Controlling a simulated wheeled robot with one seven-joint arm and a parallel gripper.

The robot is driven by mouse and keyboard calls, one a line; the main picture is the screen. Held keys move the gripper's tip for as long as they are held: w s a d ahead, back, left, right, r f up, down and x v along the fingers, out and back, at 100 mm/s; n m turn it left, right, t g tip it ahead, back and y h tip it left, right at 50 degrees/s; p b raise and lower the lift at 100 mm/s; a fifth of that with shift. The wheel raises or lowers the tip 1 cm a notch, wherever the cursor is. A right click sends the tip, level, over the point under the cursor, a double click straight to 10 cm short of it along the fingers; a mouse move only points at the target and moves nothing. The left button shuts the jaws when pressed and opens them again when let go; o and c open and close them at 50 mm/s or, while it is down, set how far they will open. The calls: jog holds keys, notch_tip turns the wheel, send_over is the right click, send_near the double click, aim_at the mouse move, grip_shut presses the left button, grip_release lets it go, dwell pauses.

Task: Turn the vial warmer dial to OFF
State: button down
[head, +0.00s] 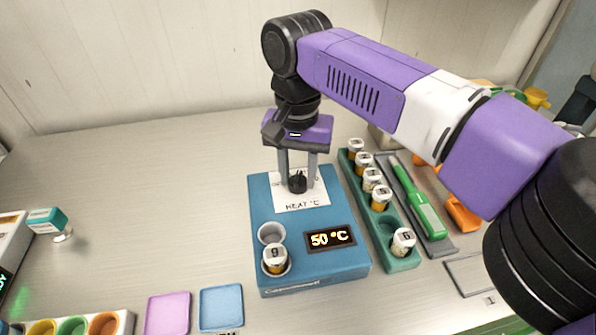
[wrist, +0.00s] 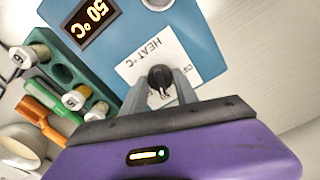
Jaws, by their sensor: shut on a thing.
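The vial warmer (head: 346,262) is a blue box on the table in the head view. It also fills the top of the wrist view (wrist: 205,50). Its display (head: 330,238) reads 50 °C. The black dial (head: 297,182) sits on a white label marked HEAT °C (head: 310,199). My gripper (head: 298,187) points down over the warmer, with its fingers shut on the dial. The dial also shows between the fingertips in the wrist view (wrist: 160,78). The dial's pointer and most scale marks are hidden or too small to read. A vial marked 9 (head: 275,258) stands in a front well; the other well is empty.
A green rack (head: 404,264) with several capped vials stands right of the warmer. A green-handled tool (head: 418,200) lies beyond it. Pink (head: 167,313) and blue (head: 221,307) pads lie front left.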

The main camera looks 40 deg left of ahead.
jog(key=shift+r+n+p, duration=0.15)
jog(key=shift+n+p, duration=0.15)
jog(key=shift+p, duration=0.3)
jog(key=shift+n+p, duration=0.3)
jog(key=shift+p, duration=0.05)
jog(key=n+p, duration=0.2)
jog(key=shift+r+p, duration=0.1)
jog(key=shift+p, duration=0.3)
jog(key=n+p, duration=0.3)
jog(key=n, duration=0.1)
jog(key=shift+n, duration=0.4)
jog(key=n+p, duration=0.2)
jog(key=n, duration=0.2)
jog(key=shift+n, duration=0.3)
jog(key=n, duration=0.5)
jog(key=shift+f+p, duration=0.2)
jog(key=shift+p, duration=0.2)
jog(key=shift+n, duration=0.3)
jog(key=c, duration=0.9)
grip_release()
jog(key=shift+c, duration=0.2)
